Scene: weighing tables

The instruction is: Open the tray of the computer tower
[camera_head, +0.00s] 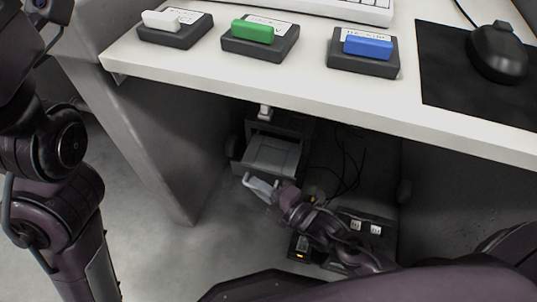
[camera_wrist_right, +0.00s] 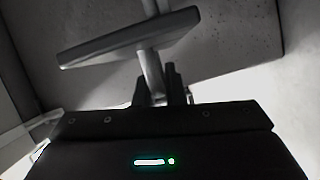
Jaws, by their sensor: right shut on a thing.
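The dark computer tower (camera_head: 292,122) stands on the floor under the white desk. Its tray (camera_head: 272,155) sticks out of its front, showing a light grey inside. A pale handle (camera_head: 258,188) shows at the tray's front. My right gripper (camera_head: 275,193) is at this handle, and its fingers are partly hidden by my wrist. In the right wrist view my right gripper (camera_wrist_right: 160,85) is shut on a light post of the handle (camera_wrist_right: 151,68), beside a flat grey panel (camera_wrist_right: 130,40). My left arm shows at the left edge, but its gripper is out of view.
The white desk (camera_head: 300,80) overhangs the tower, and its side panel (camera_head: 140,130) stands to the left. White, green and blue blocks sit on dark bases on top. Cables (camera_head: 348,165) hang right of the tower. A dark switch box (camera_head: 362,225) is on the floor.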

